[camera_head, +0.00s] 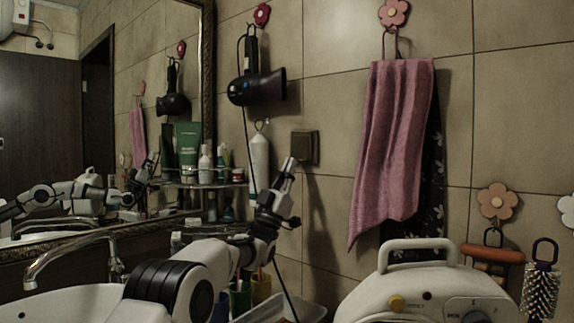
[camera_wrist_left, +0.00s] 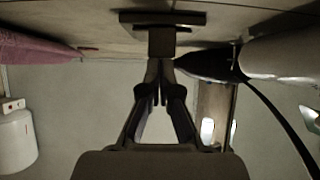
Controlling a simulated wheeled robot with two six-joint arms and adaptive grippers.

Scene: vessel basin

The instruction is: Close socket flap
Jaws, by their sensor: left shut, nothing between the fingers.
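The dark brown socket (camera_head: 306,148) is on the tiled wall, right of the mirror and below the hair dryer. In the left wrist view its plate (camera_wrist_left: 187,18) is at the top, seen nearly edge-on, with a block sticking out from it towards my fingers. I cannot tell the flap's exact angle. My left gripper (camera_head: 289,166) is shut and empty, pointing up just left of and below the socket in the head view. In the left wrist view its fingertips (camera_wrist_left: 160,66) are close to the block; contact is unclear. My right gripper is not in view.
A black hair dryer (camera_head: 256,88) hangs above left, its cord running down beside my arm. A pink towel (camera_head: 393,140) hangs to the right. A glass shelf (camera_head: 200,184) with bottles is on the left. A white appliance (camera_head: 420,285) stands at lower right.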

